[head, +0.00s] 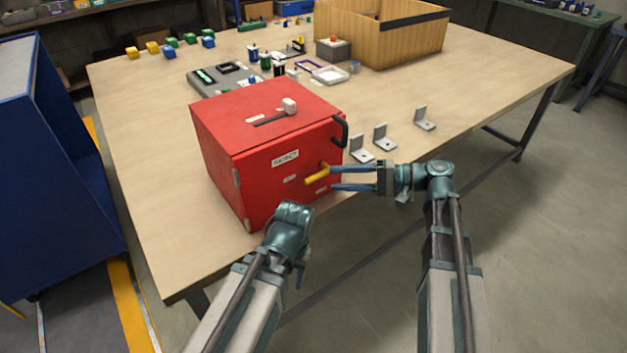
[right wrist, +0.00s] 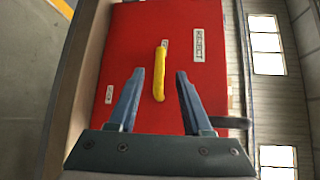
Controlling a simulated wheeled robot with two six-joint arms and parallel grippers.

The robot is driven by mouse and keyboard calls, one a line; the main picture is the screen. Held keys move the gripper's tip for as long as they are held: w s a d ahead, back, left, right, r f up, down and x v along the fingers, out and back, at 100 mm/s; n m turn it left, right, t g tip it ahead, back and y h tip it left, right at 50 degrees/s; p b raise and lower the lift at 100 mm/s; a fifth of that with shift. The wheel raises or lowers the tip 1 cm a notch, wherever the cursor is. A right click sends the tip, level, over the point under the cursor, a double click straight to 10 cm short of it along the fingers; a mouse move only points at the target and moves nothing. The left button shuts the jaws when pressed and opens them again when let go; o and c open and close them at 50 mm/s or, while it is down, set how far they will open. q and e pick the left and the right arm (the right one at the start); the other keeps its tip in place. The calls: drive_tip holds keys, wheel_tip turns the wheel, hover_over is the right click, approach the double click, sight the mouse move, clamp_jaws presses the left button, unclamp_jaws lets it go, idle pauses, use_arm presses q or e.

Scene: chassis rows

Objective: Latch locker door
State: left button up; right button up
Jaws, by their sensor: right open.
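A red locker (head: 265,150) stands at the table's near edge. Its front door (head: 280,185) looks closed and carries white labels, one reading REJECT. A yellow latch handle (head: 317,174) sits on the door. In the right wrist view the yellow handle (right wrist: 160,72) lies ahead of and between the fingertips. A black bar handle (head: 342,131) is at the locker's right edge. My right gripper (head: 332,178) is open, its two blue fingers pointing at the yellow handle; I cannot tell whether they touch it. My left arm is in front of the locker, its fingers hidden.
A small white-headed slider (head: 288,106) lies on the locker top. Several metal brackets (head: 383,137) stand to the right of the locker. Farther back are a wooden crate (head: 370,35), a grey tray (head: 225,78) and coloured blocks (head: 170,48). The table's left part is clear.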

sight(313, 176)
drive_tip(key=a, duration=0.4)
drive_tip(key=w+a+f, duration=0.1)
drive_tip(key=a, duration=0.2)
drive_tip(key=shift+b, duration=0.4)
clamp_jaws()
idle(1.0)
